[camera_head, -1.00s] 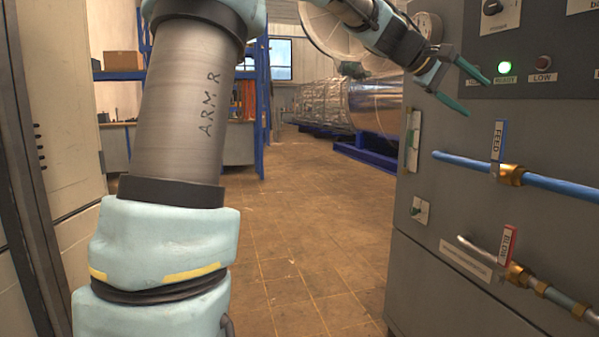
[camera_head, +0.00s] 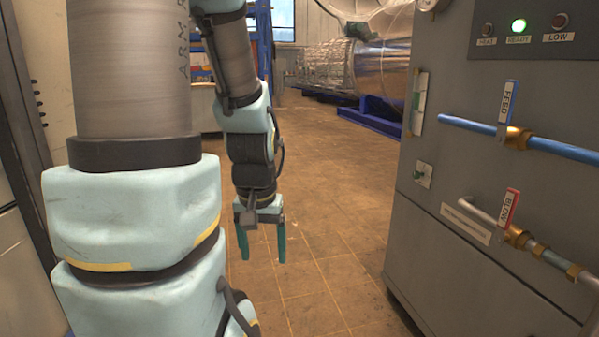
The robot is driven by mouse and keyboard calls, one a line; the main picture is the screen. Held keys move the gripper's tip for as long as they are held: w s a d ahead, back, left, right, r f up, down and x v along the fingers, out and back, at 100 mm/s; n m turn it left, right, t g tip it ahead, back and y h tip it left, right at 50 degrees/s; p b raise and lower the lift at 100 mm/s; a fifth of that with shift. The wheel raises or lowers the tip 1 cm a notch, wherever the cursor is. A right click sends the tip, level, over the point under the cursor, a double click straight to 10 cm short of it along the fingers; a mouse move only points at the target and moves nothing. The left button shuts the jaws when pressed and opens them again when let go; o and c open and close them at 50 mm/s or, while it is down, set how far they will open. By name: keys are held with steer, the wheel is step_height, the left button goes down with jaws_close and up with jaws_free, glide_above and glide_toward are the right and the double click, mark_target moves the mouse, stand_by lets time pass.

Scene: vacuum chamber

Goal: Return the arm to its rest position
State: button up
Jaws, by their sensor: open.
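My gripper (camera_head: 262,248) hangs in front of me near the middle of the view, pointing down. Its two green fingers are apart, with nothing between them. My arm is folded, with the upper link large on the left and the forearm hanging down behind it. The gripper is over the open floor, to the left of the grey cabinet and clear of it.
The grey control cabinet (camera_head: 450,165) fills the right side. Tiled floor (camera_head: 330,240) is free between. A silver vessel (camera_head: 370,70) lies behind.

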step_height(320, 180, up, 21)
steer(key=p, duration=1.9)
steer(key=shift+w+d+r+p, duration=0.2)
steer(key=shift+w+p, duration=0.1)
steer(key=shift+p, duration=0.1)
steer(key=shift+f, duration=0.1)
